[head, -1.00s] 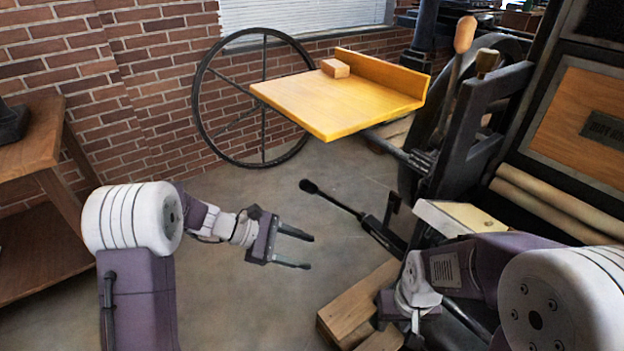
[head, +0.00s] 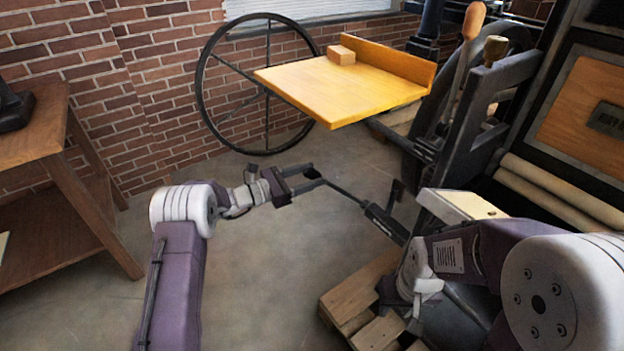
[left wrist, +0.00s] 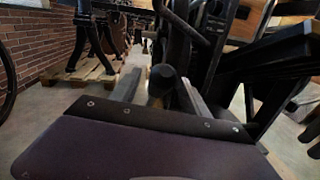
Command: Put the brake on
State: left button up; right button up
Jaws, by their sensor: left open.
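The brake lever seems to be the black rod (head: 349,194) that slants up to the left from a dark base (head: 385,223) low beside the press. It ends in a round black knob (left wrist: 163,79), which shows in the left wrist view between my fingers. My left gripper (head: 318,177) is open at that end of the rod in the head view, and its fingers hide the knob there. In the left wrist view my left gripper (left wrist: 158,90) has one finger on each side of the knob. I cannot tell whether they touch it. My right arm is folded at lower right; its fingers do not show.
A yellow board (head: 335,88) with a small wooden block (head: 341,55) stands out above the rod. A large spoked wheel (head: 203,100) is behind. A wooden-handled lever (head: 472,22) rises on the press. Wooden pallets (head: 352,293) lie below. Floor at centre left is clear.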

pick_arm(q)
jog(key=shift+w+d, duration=0.2)
jog(key=shift+d, duration=0.25)
grip_shut()
dwell(1.1)
